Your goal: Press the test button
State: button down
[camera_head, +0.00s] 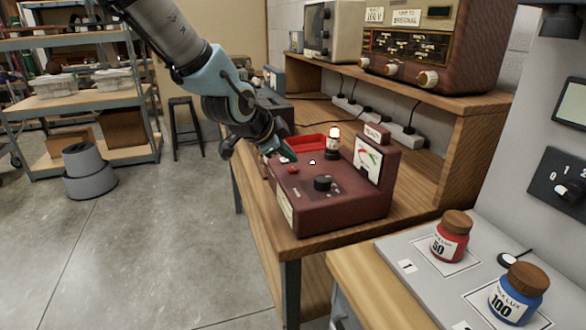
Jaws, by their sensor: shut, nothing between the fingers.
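A dark red tester box (325,205) stands on the wooden bench. On its top are a small red button (293,170), a small pale round part (312,162) and a black knob (322,184). I cannot read which one is marked as test. A lit lamp (334,140) glows at the back, beside a dial meter (368,160) and a sign that reads READY (374,135). My gripper (279,153) is shut and empty at the box's far left edge, near the red button. My arm partly hides that edge, and I cannot tell whether the fingertips touch anything.
A red tray (308,143) lies behind the box. A raised shelf (470,105) carries a large radio (430,45). A red jar (451,238) and a blue jar (517,296) stand on a grey board at front right.

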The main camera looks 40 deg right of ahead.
aim_at(289, 169)
jog(key=shift+f+b, duration=0.4)
jog(key=shift+f, duration=0.05)
jog(key=shift+f+b, duration=0.4)
jog(key=shift+f, duration=0.05)
dwell(0.8)
jog(key=shift+r, duration=0.15)
jog(key=shift+r+p, duration=0.75)
jog(key=shift+p, duration=0.05)
notch_tip(289, 169, up, 5)
jog(key=p, duration=0.4)
jog(key=shift+r+p, duration=0.1)
jog(key=shift+p, duration=0.2)
dwell(0.4)
